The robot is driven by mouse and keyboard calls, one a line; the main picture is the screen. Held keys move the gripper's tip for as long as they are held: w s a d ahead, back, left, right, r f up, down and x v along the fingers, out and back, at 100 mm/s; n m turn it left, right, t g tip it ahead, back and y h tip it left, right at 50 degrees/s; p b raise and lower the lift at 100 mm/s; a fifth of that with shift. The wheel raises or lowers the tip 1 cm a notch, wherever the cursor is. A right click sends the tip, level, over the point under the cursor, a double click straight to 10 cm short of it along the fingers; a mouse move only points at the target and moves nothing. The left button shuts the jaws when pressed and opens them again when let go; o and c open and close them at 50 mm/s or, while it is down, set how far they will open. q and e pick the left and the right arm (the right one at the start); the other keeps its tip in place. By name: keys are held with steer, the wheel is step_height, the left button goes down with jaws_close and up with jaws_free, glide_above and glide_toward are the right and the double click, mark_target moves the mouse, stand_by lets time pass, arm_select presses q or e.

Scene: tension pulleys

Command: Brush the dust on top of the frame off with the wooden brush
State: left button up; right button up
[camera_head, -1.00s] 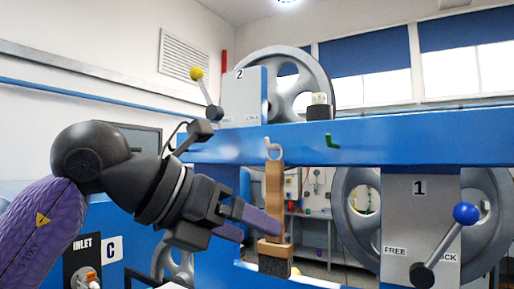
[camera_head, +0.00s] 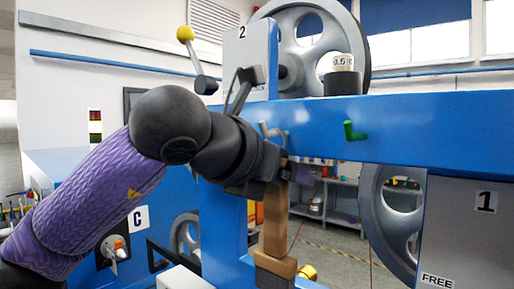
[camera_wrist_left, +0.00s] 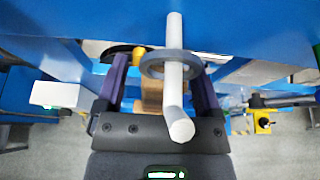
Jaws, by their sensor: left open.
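The wooden brush (camera_head: 275,222) hangs upright by its grey loop from a hook (camera_head: 268,131) on the front of the blue frame (camera_head: 430,130). Its wider head is at the bottom. My left gripper (camera_head: 278,175) is at the upper end of the handle, just below the hook, and hides part of it. In the left wrist view, the open purple fingers (camera_wrist_left: 161,78) stand on either side of the brown handle (camera_wrist_left: 152,95), with a visible gap. The grey ring (camera_wrist_left: 152,68) sits around the pale peg (camera_wrist_left: 175,35). Dust on the frame's top cannot be made out. My right gripper is out of view.
A green hook (camera_head: 353,131) juts from the frame to the right. A yellow-knobbed lever (camera_head: 186,34) and a large wheel (camera_head: 305,40) rise above the frame.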

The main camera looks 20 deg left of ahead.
arm_select(q)
steer(key=shift+w+d+f, duration=0.15)
steer(key=shift+w+f, duration=0.05)
steer(key=shift+w, duration=0.15)
jaws_close()
steer(key=shift+r, duration=0.1)
steer(key=shift+r, duration=0.3)
stand_by(0.4)
